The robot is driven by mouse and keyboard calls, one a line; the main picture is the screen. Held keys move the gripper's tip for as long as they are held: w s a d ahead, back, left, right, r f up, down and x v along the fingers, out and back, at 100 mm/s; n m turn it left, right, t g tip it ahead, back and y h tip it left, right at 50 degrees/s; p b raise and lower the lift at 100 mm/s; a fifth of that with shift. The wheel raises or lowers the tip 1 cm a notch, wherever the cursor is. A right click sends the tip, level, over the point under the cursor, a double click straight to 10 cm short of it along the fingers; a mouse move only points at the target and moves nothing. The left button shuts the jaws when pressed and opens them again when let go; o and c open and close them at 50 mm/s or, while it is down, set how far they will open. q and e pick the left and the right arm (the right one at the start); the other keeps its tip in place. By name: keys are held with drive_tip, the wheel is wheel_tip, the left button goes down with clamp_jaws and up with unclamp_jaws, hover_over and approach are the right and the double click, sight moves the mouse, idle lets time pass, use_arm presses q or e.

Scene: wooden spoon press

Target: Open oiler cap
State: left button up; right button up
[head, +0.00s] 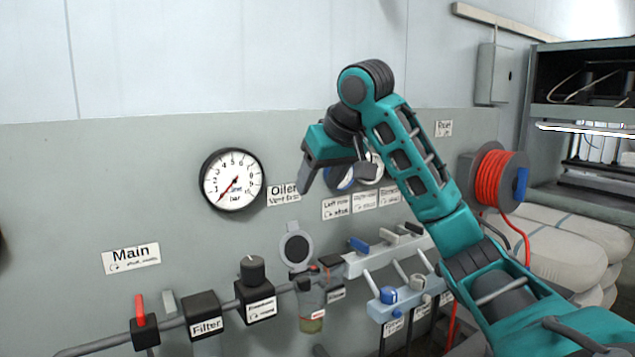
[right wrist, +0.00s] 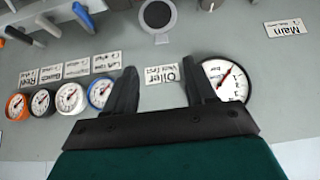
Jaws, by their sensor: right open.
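The oiler (head: 312,308) is a clear bowl with yellowish liquid on the pipe line at the lower middle of the head view. A round grey cap with a dark face (head: 295,247) stands upright just above it, seemingly swung up. The same round disc shows at the top of the right wrist view (right wrist: 157,15). My right gripper (head: 333,168) is open and empty, in front of the panel, above and to the right of the cap. In the right wrist view its fingers (right wrist: 161,75) stand apart around the Oiler label (right wrist: 162,73), clear of the cap. My left gripper is not in view.
A pressure gauge (head: 232,180) is left of the Oiler label. A valve with a red handle (head: 140,312), the filter (head: 203,312) and a black regulator (head: 254,290) line the pipe at left. Lever valves (head: 388,295) sit right of the oiler, below my right arm.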

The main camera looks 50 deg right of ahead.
idle(0.4)
